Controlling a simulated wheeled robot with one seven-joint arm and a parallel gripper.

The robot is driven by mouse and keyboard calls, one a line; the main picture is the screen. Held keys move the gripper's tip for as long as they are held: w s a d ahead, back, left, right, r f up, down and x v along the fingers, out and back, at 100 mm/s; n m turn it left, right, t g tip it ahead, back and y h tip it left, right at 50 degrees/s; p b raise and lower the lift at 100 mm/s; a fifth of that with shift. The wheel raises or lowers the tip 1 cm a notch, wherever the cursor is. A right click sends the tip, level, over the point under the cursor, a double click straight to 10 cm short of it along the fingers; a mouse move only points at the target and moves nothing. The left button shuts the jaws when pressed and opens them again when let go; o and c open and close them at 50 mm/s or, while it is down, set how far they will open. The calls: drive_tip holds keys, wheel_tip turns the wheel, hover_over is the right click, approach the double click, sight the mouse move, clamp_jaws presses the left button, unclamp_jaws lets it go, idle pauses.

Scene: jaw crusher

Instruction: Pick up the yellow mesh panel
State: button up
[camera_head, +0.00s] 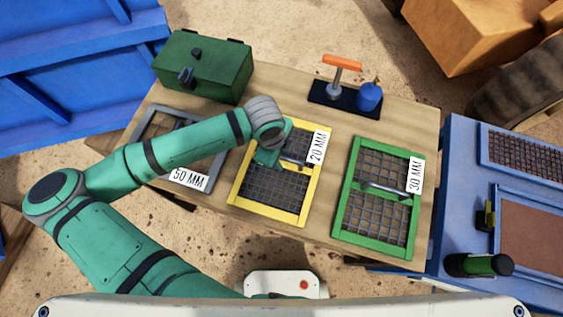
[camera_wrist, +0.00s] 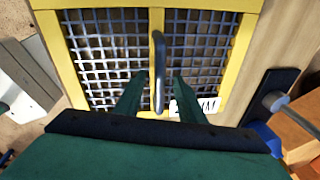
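The yellow mesh panel (camera_head: 268,208) lies flat on the wooden table, between a grey panel and a green panel. It has a yellow frame, grey mesh, a "20 MM" label (camera_head: 317,146) and a bar handle across its middle. My gripper (camera_head: 272,157) is over the panel at the handle, and my arm hides part of the panel in the head view. In the wrist view my gripper (camera_wrist: 161,85) has its two fingers apart, one on each side of the handle (camera_wrist: 158,70). Gaps show between the fingers and the handle.
A grey "50 MM" panel (camera_head: 203,167) lies left and a green "30 MM" panel (camera_head: 346,208) right on the wooden table (camera_head: 330,135). A green toolbox (camera_head: 203,68) stands at the back left. A dark tray (camera_head: 345,105) with an orange-handled tool and blue item is behind.

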drive_tip(key=shift+f, duration=0.5)
clamp_jaws()
drive_tip(key=shift+w+d+r, duration=0.1)
idle(1.0)
